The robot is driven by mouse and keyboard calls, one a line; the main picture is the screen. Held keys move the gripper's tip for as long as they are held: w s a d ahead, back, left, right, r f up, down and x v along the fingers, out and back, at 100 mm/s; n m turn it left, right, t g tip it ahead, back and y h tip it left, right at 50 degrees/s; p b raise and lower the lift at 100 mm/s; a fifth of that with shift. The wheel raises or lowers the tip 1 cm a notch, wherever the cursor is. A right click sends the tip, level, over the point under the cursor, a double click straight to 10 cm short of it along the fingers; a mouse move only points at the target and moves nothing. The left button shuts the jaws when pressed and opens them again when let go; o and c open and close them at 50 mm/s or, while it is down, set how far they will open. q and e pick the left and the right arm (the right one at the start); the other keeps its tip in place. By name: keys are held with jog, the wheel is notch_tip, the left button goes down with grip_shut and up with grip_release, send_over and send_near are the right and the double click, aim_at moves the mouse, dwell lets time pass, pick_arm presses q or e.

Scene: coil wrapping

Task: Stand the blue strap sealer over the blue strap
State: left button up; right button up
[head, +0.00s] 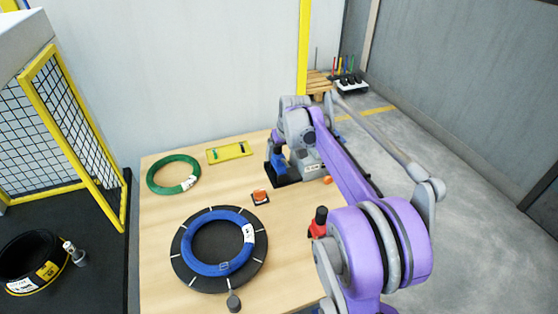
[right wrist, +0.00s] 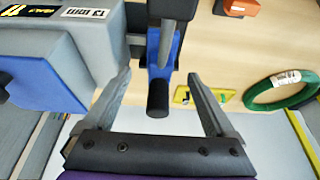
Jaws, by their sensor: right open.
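The blue strap sealer (head: 277,160) stands upright at the far right of the table, with a grey body, blue parts and a dark base. In the right wrist view its grey body carries a "13 mm" label, and its blue lever with a black grip (right wrist: 158,98) lies between my fingers. My right gripper (right wrist: 159,75) is open around this lever, with a gap on both sides. A ring of blue strap (head: 187,252) lies on a black disc (head: 262,250) with white marks, at the near left. Its white label faces up. My left gripper is not in view.
A green coil (head: 151,178) and a yellow tray (head: 240,150) lie at the back. A red tool with black knob (head: 319,222) stands at the right. A grey knobbed piece (head: 233,302) sits at the disc's near edge.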

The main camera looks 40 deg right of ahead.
aim_at(280, 156)
jog(key=x, duration=0.6)
grip_shut()
dwell(0.4)
